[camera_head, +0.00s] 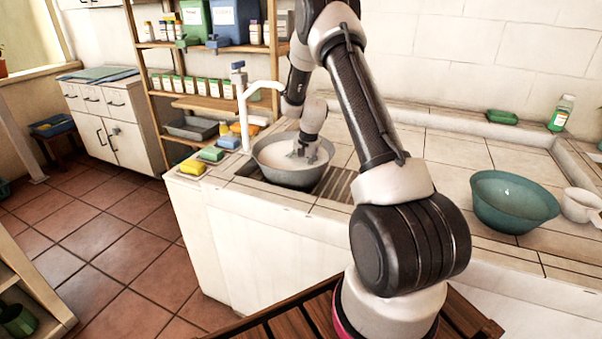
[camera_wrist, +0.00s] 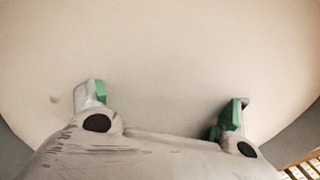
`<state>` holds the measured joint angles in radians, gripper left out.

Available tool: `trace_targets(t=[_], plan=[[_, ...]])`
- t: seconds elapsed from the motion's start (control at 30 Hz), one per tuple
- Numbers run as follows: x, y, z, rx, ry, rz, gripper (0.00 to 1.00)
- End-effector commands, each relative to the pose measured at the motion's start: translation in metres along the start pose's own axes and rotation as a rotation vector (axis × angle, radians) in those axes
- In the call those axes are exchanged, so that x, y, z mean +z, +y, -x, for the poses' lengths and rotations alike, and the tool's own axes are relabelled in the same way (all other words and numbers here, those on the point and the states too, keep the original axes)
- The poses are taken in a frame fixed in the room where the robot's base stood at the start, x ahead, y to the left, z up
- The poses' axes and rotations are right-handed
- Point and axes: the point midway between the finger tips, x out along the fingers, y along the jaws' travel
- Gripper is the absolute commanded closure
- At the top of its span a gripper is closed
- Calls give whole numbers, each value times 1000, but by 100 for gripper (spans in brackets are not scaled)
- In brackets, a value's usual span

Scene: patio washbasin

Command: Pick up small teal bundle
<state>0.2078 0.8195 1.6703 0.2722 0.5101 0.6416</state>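I cannot make out a small teal bundle in either view. My gripper (camera_head: 310,153) reaches down into a grey metal basin (camera_head: 268,170) holding something pale and cloudy. In the wrist view my gripper (camera_wrist: 165,102) has its two fingers wide apart, with green pads on their inner sides and nothing between them. A smooth cream surface (camera_wrist: 160,45) fills most of that view, with no object standing out on it. My gripper hides part of the basin's inside in the head view.
Yellow (camera_head: 192,167), green (camera_head: 211,154) and blue (camera_head: 228,142) blocks lie left of the basin, near a white tap (camera_head: 243,118). Tiled counter between is clear.

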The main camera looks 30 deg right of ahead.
Motion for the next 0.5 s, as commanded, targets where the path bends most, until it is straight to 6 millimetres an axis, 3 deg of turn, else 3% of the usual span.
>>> trace_targets(t=[0.03,0.1,0.17,0.37,0.5], plan=[[0,0,0,0,0,0,42],[0,0,0,0,0,0,55],[0,0,0,0,0,0,59],[0,-1,2,-1,1,0,60],[-1,-5,18,-4,3,1,60]])
